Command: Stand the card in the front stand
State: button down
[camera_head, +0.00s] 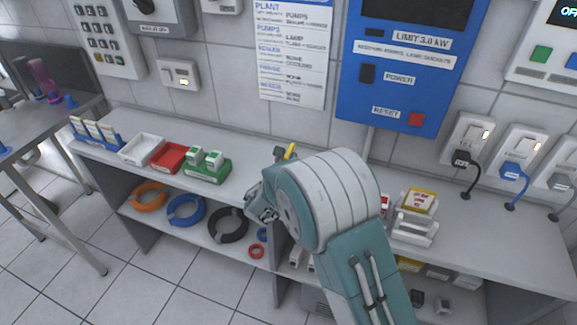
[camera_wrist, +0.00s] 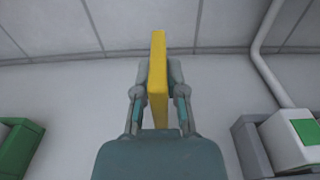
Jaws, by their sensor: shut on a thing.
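A yellow card (camera_wrist: 157,65) is held upright, seen edge-on, between the two fingers of my gripper (camera_wrist: 157,82) in the wrist view. In the head view only a small yellow end of the card (camera_head: 290,151) shows above my gripper (camera_head: 281,160), which is over the middle of the bench. A white slotted stand (camera_head: 413,229) is at the bench's front edge, right of my arm, and looks empty. Behind it, another holder carries a white and yellow card with red print (camera_head: 419,200). My arm hides part of the bench left of these.
White (camera_head: 142,149), red (camera_head: 170,157) and green (camera_head: 208,172) trays stand on the bench (camera_head: 240,185) at left. A grey holder with a white, green-marked block (camera_wrist: 290,138) is right of my gripper in the wrist view. Plugs and cables hang at the right wall.

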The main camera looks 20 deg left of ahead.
jog(key=shift+w+a+f, duration=0.1)
jog(key=shift+w+f, duration=0.1)
jog(key=shift+f, duration=1.55)
jog(key=shift+f, duration=0.15)
jog(key=c, duration=0.7)
grip_release()
jog(key=shift+s, duration=0.1)
